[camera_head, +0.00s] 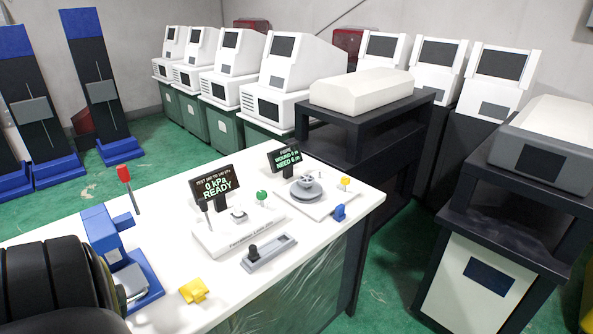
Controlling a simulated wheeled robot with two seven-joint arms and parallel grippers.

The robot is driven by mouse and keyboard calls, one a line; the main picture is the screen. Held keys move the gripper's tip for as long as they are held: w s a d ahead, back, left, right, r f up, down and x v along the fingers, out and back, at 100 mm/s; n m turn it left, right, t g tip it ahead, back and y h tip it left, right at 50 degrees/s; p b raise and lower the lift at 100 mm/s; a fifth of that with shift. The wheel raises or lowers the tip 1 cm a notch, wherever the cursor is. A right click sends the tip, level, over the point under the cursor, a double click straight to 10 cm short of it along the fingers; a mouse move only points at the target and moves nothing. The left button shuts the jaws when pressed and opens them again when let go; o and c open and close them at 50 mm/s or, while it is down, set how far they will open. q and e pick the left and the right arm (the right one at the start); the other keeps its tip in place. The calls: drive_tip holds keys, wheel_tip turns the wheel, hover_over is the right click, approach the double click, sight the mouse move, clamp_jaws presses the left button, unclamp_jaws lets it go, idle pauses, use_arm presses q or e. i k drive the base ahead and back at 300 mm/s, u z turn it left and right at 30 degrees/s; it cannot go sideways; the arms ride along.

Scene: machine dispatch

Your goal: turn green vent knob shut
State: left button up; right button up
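The green vent knob (262,196) is a small round green knob on a short stem. It stands on the right part of the white leak-test fixture (219,240) on the white table. A dark display (216,186) behind it reads "0 kPa READY". I cannot tell from here which way the knob is turned. Neither of my grippers shows in the head view, and nothing touches the knob.
A dark ribbed shape fills the lower left.

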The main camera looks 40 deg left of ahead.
sight(261, 195)
drive_tip(key=i, duration=2)
drive_tip(key=u, duration=3.3)
